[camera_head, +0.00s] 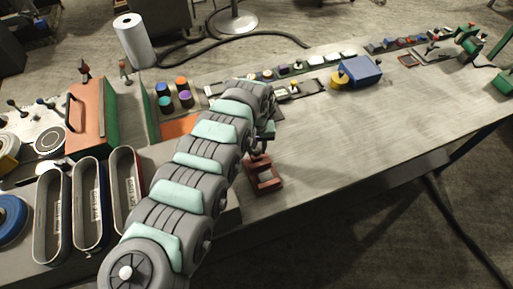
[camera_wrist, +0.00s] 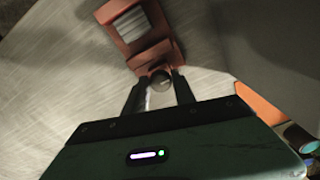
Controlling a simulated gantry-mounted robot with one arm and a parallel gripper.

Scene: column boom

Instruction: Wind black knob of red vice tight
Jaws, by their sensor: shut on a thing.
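The red vice (camera_head: 264,178) stands on the workbench near its front edge in the head view. In the wrist view the vice (camera_wrist: 129,20) shows from above, with its open frame at the top of the picture. Its dark knob (camera_wrist: 160,78) sticks out toward my gripper (camera_wrist: 157,88). My gripper is shut on the knob, with one finger on each side of it. In the head view my gripper (camera_head: 265,140) is just above and behind the vice, and my arm partly hides it. The knob is too small to make out there.
Bare bench (camera_head: 340,140) lies to the right of the vice. A blue machine with a yellow end (camera_head: 360,71) stands farther back. Left of my arm are several long grey trays (camera_head: 88,205), an orange and green toolbox (camera_head: 90,118) and small coloured pots (camera_head: 186,98).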

